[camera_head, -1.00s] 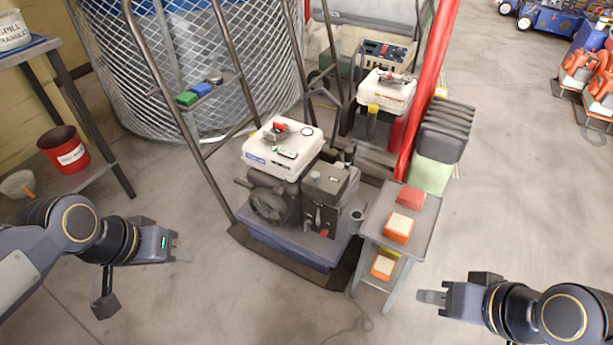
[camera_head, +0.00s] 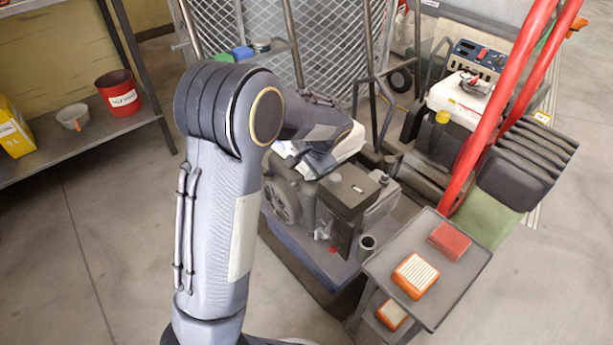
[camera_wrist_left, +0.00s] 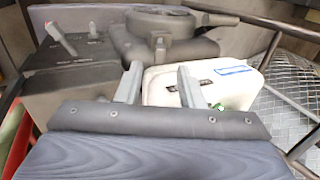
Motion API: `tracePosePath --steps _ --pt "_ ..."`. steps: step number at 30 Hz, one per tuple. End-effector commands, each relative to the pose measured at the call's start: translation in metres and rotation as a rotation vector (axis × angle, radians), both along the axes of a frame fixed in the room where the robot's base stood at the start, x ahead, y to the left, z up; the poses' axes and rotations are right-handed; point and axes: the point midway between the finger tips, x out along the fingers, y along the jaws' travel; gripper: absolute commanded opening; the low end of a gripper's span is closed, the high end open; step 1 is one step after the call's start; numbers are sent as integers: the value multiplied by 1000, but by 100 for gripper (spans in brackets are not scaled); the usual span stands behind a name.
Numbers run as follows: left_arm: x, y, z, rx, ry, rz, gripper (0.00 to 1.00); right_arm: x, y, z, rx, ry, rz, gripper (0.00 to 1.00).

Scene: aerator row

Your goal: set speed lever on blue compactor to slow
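The blue compactor (camera_head: 318,260) stands right of my left arm, with a blue base, a dark engine and a white top cover. My arm hides part of it. A small lever (camera_head: 324,230) shows on the front of its dark box, with a red spot below. In the left wrist view, a grey lever (camera_wrist_left: 60,38) stands up from the dark box at upper left. My left gripper (camera_wrist_left: 158,82) is open, its two fingers apart and empty, in front of the white cover (camera_wrist_left: 218,88). I cannot tell whether the fingers touch anything. My right gripper is not in view.
A grey side table (camera_head: 450,285) with red and orange blocks stands right of the compactor. Behind are a second machine with a white tank (camera_head: 465,98), red bars (camera_head: 500,90) and a wire-mesh cage (camera_head: 330,40). A shelf (camera_head: 60,155) with a red bucket is at left.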

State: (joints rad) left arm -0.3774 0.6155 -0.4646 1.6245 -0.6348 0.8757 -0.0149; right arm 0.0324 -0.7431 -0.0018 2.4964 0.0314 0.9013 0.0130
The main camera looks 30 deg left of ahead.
Motion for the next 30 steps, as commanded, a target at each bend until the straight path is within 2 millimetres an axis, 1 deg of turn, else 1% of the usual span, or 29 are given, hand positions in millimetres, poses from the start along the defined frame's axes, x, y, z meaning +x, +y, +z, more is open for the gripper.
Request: tracePosePath --steps 1,3,7,12,19,20,27,28,30 --pt "1 4 -13 0 3 3 35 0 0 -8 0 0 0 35" --pt "3 8 -23 0 3 2 35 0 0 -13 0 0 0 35" --pt "5 14 -37 0 2 2 35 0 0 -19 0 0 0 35" --pt "7 18 -45 -1 0 0 35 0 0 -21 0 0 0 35" --pt "7 18 -45 -2 0 1 35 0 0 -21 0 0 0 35" --pt "7 18 -45 -2 0 1 33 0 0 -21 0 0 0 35" --pt "7 18 -45 -2 0 1 2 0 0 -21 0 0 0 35" --pt "7 18 -45 -2 0 1 0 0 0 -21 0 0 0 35" --pt "7 18 -45 -2 0 1 0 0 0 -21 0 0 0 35"
